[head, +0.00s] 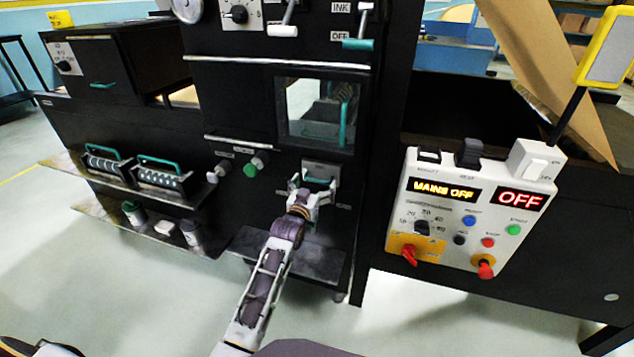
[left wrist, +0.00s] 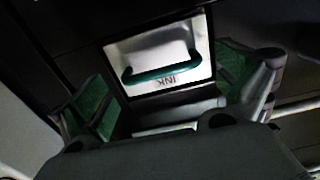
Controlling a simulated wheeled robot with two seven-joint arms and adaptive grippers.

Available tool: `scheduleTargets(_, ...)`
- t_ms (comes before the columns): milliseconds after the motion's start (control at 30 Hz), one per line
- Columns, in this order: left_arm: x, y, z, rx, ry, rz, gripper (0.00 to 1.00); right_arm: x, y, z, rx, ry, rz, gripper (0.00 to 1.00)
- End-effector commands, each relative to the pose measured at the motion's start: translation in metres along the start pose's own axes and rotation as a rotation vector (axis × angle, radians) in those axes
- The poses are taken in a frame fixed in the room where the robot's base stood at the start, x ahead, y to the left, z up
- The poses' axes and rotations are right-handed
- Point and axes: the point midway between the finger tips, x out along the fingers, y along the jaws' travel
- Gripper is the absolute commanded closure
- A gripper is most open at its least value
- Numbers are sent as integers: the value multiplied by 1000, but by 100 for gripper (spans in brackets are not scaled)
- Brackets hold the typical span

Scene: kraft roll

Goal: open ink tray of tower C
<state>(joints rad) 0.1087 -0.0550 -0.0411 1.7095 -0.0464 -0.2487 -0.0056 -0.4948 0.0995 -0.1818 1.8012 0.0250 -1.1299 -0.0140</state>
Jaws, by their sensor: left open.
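The ink tray (head: 322,168) is a pale grey front with a green handle, low on the black press tower. It also shows in the left wrist view (left wrist: 195,32) with an upside-down INK label, and its front looks set in a dark frame, shut. The green bar handle (left wrist: 150,76) runs across this front. My left gripper (head: 314,184) is open right in front of the tray, with a green-padded finger to either side of the handle in the wrist view. I cannot tell whether the fingers touch anything. The tower's letter is not readable. My right gripper is not in view.
A control panel (head: 472,215) reading MAINS OFF and OFF stands to the right. A green knob (head: 253,168) and a pale knob sit left of the tray. A shelf with two green-handled rollers (head: 160,178) is further left. A dark ledge (head: 285,256) juts out below the tray.

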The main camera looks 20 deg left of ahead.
Motion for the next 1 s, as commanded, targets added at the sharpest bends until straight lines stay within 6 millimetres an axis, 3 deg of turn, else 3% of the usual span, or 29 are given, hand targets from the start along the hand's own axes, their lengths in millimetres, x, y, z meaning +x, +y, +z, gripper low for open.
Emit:
scheduleTargets(300,20,0,0,0,1,0,0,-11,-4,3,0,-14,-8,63)
scheduleTargets(733,23,0,0,0,0,0,0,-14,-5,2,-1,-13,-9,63)
scheduleTargets(1000,23,0,0,0,0,0,33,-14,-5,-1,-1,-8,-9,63)
